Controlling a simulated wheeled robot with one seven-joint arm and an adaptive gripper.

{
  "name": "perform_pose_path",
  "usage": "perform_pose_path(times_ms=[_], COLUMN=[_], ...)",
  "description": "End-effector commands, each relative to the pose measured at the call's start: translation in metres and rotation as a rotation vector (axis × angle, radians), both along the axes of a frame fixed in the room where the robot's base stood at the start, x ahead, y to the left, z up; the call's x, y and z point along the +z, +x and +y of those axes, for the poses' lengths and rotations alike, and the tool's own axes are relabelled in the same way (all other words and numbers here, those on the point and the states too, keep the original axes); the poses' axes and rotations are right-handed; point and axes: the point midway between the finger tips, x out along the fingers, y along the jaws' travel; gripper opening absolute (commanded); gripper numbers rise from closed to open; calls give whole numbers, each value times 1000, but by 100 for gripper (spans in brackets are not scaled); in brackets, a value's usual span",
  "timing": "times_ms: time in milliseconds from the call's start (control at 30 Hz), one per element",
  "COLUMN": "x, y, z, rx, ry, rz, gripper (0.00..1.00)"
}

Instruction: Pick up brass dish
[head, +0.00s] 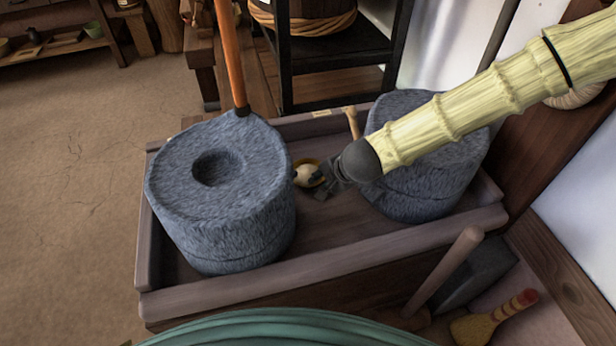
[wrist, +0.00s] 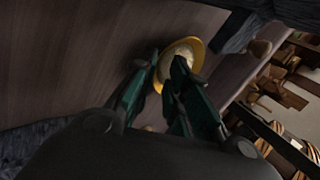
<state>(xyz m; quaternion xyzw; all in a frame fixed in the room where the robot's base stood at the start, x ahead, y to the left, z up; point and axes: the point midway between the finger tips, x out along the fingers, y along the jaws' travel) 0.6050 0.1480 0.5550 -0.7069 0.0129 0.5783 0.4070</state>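The brass dish (wrist: 197,45) shows in the wrist view as a yellow rim around a pale inside, just past my fingertips. In the head view, only a bit of its golden edge (head: 317,163) shows by a cream rounded thing, in the tray between the two stones. My gripper (wrist: 166,62) has its fingers partly apart, with the dish's near-left rim between the tips. One finger overlaps the dish's inside and the other is just outside the rim. Whether they touch it cannot be told. In the head view my gripper (head: 328,183) is low beside the dish.
The wooden tray (head: 330,262) holds a grey quern stone (head: 250,225) at left and another (head: 420,195) at right, partly behind my arm. An orange handle (head: 232,60) rises from the left stone. A brush (head: 490,322) lies at lower right. The tray's middle floor is bare.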

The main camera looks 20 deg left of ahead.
Motion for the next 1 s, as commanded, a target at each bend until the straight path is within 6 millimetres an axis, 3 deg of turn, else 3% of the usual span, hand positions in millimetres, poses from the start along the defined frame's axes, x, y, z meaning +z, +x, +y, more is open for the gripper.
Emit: perform_pose_path(times_ms=[433,733,833,1000], x=[-39,-41,-41,-41], y=[23,26,25,25], z=[16,18,18,18], rx=[0,0,0,0], ry=[0,0,0,0], rz=[2,0,0,0], gripper=[16,16,0,0])
